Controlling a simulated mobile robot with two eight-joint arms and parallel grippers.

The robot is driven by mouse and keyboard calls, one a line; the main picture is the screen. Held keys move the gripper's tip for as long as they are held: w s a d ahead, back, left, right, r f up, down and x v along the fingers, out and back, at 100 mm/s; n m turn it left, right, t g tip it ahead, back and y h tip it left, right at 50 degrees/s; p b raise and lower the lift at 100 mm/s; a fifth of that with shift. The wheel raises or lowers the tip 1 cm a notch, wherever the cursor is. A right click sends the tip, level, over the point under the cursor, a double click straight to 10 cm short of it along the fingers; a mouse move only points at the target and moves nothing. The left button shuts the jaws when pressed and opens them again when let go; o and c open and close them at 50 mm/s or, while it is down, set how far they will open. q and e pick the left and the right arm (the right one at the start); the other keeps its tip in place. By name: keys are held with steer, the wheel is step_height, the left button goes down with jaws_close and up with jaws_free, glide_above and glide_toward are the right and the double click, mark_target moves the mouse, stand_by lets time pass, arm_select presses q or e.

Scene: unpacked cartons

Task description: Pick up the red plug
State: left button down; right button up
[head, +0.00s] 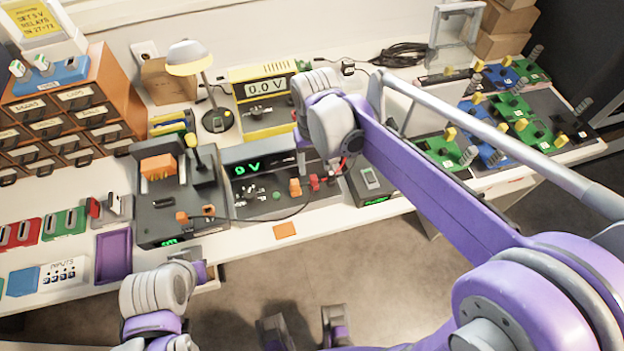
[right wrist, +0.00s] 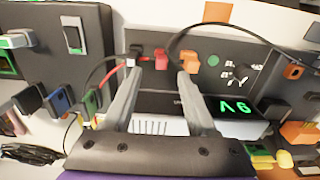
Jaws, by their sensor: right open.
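The red plug (head: 314,182) stands in the front of the grey bench unit with the green "0 V" display (head: 248,168). An orange plug (head: 295,187) is just left of it. In the right wrist view the red plug (right wrist: 160,59) shows between the fingertips of my right gripper (right wrist: 159,72), which is open and empty. The orange plug (right wrist: 187,55) is by the right fingertip, and a dark plug with a red lead (right wrist: 134,56) is by the left one. In the head view my right arm hides most of its fingers. My left gripper (head: 192,268) is low at the table's front edge, jaws unclear.
A black lead loops over the unit's front. A dark box (head: 372,180) stands right of the unit, and a black station with an orange block (head: 158,167) stands left. An orange tag (head: 285,230) lies at the front edge. A purple tray (head: 113,257) is at left.

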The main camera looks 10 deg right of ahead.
mark_target(314, 177)
steer(key=shift+a+f, duration=0.1)
steer(key=shift+f, duration=3)
jaws_close()
